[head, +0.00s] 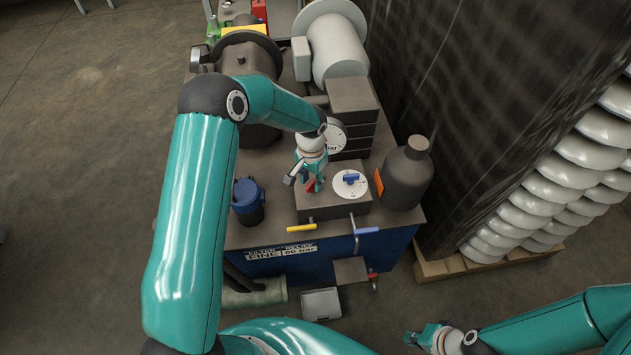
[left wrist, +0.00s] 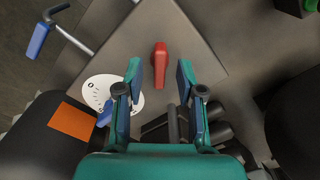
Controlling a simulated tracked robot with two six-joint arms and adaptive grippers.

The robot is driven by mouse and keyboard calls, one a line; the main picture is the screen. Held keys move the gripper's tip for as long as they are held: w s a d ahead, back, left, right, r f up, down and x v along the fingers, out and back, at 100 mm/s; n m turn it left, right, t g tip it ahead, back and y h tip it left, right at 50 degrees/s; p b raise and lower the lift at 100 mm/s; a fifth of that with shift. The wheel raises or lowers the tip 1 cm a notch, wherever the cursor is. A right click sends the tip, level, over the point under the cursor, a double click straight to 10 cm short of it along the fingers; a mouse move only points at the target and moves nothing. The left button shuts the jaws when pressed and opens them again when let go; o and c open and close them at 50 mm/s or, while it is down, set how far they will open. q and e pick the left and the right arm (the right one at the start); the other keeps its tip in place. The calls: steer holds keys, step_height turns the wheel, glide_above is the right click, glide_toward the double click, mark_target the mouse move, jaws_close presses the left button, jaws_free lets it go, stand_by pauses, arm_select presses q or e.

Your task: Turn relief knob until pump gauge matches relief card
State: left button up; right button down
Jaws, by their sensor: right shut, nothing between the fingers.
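My left gripper (head: 311,178) is over the block on top of the pump unit; in the left wrist view its open fingers (left wrist: 160,70) are on either side of a red knob (left wrist: 160,57), which shows partly in the head view (head: 310,186). Contact cannot be told. A blue knob (head: 351,179) sits on a white dial (head: 343,190) to the right; they also show in the left wrist view. The gauge (head: 337,137), marked bar, is partly behind my left arm; its needle is unreadable. The relief card (head: 300,248) reads 60 bar. My right gripper (head: 414,338) is shut and empty, low at right.
A yellow handle (head: 301,228) and a blue handle (head: 366,231) stick out at the front edge. A dark bottle with an orange tag (head: 407,175) stands right of the block, a blue-lidded cup (head: 248,200) left. White insulator stacks (head: 590,150) stand far right.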

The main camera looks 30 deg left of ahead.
arm_select(q)
steer(key=shift+f, duration=0.45)
jaws_close()
steer(key=shift+d, duration=0.3)
steer(key=shift+a, duration=0.15)
